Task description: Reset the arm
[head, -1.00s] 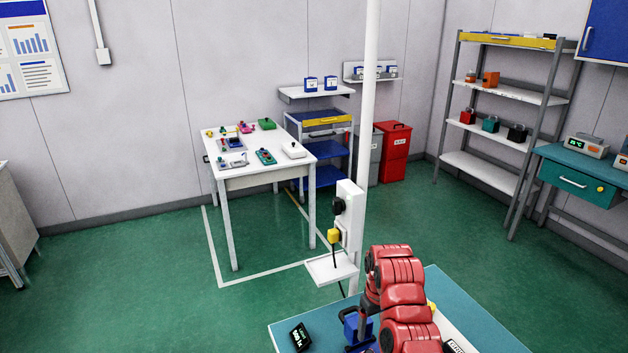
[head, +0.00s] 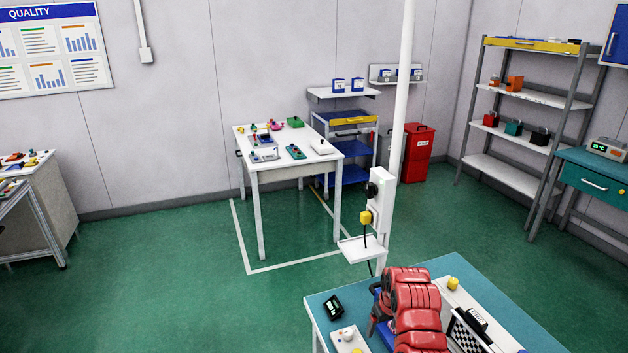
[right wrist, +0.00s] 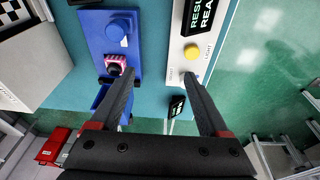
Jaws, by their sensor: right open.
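My right arm is red and reaches over the teal workbench (head: 322,309) at the bottom of the head view. Its gripper (right wrist: 158,76) is open and empty in the right wrist view. Its two dark fingers are spread above the bench. A blue fixture (right wrist: 93,25) with a blue button and a pink part lies by the left finger. A white box (right wrist: 181,45) with a yellow button lies by the right finger. In the head view the arm hides most of the blue fixture. My left gripper is not in view.
A checkerboard panel (head: 466,333) stands on the bench, right of the arm. A small black display (head: 333,306) sits at the bench's left. A white post with a socket box (head: 380,205) rises behind the bench. A white table (head: 250,170) stands farther back, with open green floor around it.

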